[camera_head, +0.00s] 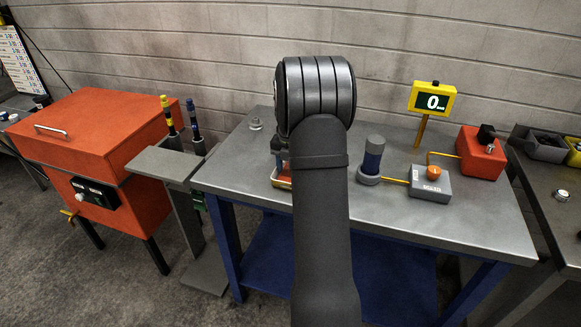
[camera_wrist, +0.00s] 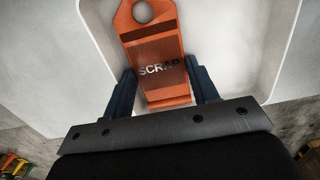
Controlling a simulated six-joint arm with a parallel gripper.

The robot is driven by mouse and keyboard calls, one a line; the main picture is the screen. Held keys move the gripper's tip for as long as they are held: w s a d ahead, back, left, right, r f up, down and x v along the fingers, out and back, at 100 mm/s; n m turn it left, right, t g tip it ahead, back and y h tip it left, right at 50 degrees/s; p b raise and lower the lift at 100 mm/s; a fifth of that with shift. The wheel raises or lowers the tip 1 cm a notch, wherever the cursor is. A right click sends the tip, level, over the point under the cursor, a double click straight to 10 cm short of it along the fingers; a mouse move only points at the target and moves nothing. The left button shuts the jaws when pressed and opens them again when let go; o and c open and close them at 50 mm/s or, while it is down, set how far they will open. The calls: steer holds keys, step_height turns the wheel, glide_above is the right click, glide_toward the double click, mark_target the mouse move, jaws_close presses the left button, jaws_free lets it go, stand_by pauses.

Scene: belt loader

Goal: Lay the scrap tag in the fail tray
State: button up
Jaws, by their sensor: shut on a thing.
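The scrap tag (camera_wrist: 160,50) is a flat orange tag with a round hole at one end and the word SCRAP on it. My gripper (camera_wrist: 160,68) is shut on it, with one dark blue finger on each side, in the wrist view. A pale tray-like surface with a raised, rounded rim (camera_wrist: 283,45) lies behind the tag; no label shows on it, and I cannot tell whether the tag touches it. In the head view my arm hides most of the gripper and tag. A bit of orange and white (camera_head: 282,182) shows just left of my arm.
A large orange cabinet (camera_head: 95,130) stands left.

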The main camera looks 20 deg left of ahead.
steer(key=o, duration=0.9)
steer(key=shift+o, duration=0.2)
step_height(320, 180, up, 12)
steer(key=shift+s, duration=0.25)
steer(key=shift+w+f, duration=0.2)
steer(key=shift+f, duration=3.75)
